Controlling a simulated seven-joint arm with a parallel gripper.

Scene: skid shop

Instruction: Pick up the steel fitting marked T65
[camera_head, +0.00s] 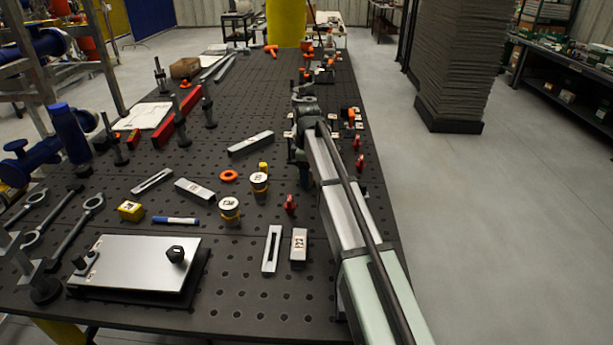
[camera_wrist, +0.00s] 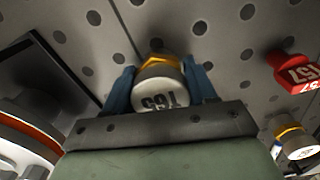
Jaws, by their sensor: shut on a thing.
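The steel fitting marked T65 (camera_wrist: 160,90) shows in the wrist view as a pale round cap with a yellow band behind it. Its mark reads upside down there. My gripper (camera_wrist: 160,82) has its two blue fingers on either side of the fitting, shut on it. I cannot tell whether the fitting touches the table. In the head view my gripper (camera_head: 304,176) is low over the right part of the black table, and the fitting it holds cannot be made out.
In the wrist view a red piece marked T57 (camera_wrist: 295,70) and another banded fitting (camera_wrist: 297,143) lie to the right. A silver plate (camera_head: 135,262) is front left.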

